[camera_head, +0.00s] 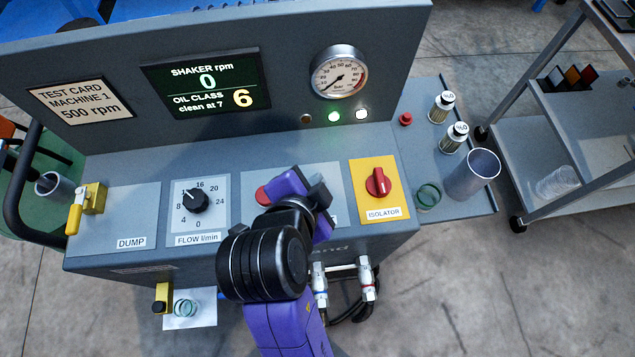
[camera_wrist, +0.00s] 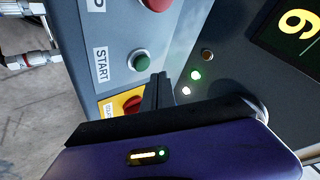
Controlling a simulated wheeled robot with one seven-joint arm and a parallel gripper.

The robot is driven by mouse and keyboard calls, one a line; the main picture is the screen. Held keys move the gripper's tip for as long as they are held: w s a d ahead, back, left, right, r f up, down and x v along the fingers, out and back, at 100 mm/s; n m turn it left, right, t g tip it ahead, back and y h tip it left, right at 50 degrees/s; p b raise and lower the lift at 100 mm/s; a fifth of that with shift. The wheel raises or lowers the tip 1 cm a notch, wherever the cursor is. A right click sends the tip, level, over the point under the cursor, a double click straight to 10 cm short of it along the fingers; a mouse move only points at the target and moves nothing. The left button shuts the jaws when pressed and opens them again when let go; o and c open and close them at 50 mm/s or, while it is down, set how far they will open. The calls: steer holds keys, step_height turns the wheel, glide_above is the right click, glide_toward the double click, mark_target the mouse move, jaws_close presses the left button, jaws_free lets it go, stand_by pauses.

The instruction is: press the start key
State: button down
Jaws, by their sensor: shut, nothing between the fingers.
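The start key is a round green button (camera_wrist: 140,60) beside the START label (camera_wrist: 101,65) in the wrist view; in the head view it is hidden behind my gripper. My gripper (camera_head: 320,190) is over the right-centre panel of the console, between the flow dial and the isolator. Its fingers are shut and empty. In the wrist view the closed fingertips (camera_wrist: 160,82) appear just beside the green button; I cannot tell the gap. The display (camera_head: 207,85) reads shaker rpm 0, oil class 6, clean at 7.
A red button (camera_head: 263,196) sits left of my gripper. The red isolator knob (camera_head: 378,182) is close on its right, on a yellow plate. The flow dial (camera_head: 195,200) is further left. A gauge (camera_head: 338,72) and lit green (camera_head: 334,117) and white lamps are on the upright panel.

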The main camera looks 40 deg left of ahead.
steer(key=shift+r+p, duration=1.5)
steer(key=shift+r, duration=0.55)
